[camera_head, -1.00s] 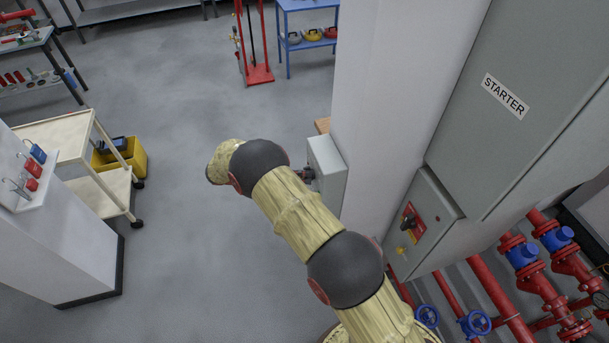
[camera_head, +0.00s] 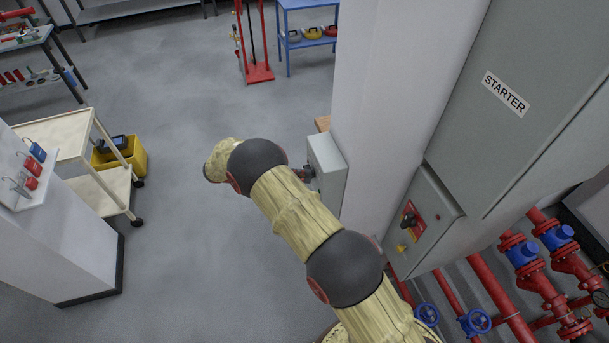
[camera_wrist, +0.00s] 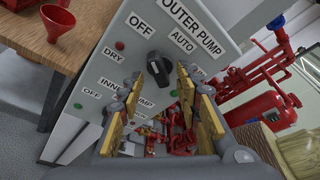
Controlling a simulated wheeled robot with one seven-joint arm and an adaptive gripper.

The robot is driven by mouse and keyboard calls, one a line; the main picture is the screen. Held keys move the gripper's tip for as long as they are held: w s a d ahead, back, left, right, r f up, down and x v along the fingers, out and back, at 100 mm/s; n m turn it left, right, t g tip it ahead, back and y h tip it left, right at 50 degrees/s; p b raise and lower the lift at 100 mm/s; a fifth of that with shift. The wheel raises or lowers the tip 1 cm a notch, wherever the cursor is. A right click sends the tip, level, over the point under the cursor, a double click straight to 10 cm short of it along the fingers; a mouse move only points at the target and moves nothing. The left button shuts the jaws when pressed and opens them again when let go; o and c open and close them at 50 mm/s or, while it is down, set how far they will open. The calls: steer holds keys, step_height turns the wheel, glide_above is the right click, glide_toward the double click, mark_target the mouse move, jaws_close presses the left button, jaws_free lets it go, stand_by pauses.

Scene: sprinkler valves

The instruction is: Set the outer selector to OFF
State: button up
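The outer selector (camera_wrist: 158,68) is a black knob under the "OUTER PUMP" label on a grey panel (camera_wrist: 105,68) in the wrist view. "OFF" is printed to its upper left and "AUTO" to its upper right. I cannot tell surely which its pointer faces. My gripper (camera_wrist: 160,80) is open, its yellow-padded fingers on either side of the knob, with no clear contact. An "INNER PUMP" label is partly covered by the left finger. In the head view the grey box (camera_head: 328,178) is beside the pillar, with a dark knob (camera_head: 307,174); my gripper is hidden there.
A wooden bench (camera_wrist: 58,30) with a red funnel (camera_wrist: 57,22) is left of the panel. Red pipes (camera_wrist: 265,65) are to the right. In the head view, a starter cabinet (camera_head: 480,150) stands right, a cream cart (camera_head: 65,140) left, with clear floor between.

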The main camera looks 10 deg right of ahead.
steer(key=b+v, duration=0.1)
steer(key=v, duration=0.4)
steer(key=shift+a+r, duration=0.1)
steer(key=shift+a, duration=0.05)
stand_by(0.5)
